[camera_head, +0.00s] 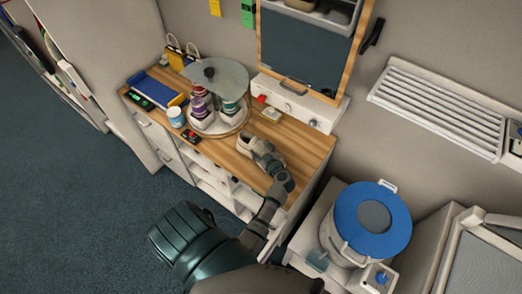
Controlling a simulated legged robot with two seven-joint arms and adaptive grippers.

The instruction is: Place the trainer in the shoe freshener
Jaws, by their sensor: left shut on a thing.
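A pale cream and brown trainer (247,143) is at the front right part of the wooden counter (314,158). My left gripper (266,155), reaching up from the bottom of the view, is shut on it at its right end. The fingers hide part of the trainer, and I cannot tell whether it touches the counter. I cannot tell for sure which thing is the shoe freshener. A white unit with a handle and small knobs (301,105) stands at the back of the counter, below a dark wood-framed panel (308,50). My right gripper is not in view.
A round stand with a clear disc top (226,72) holds colourful items left of the trainer. A cup (176,117) and a blue tray (154,87) stand farther left. A white drum with a blue lid (373,216) is at the right. The counter right of the trainer is clear.

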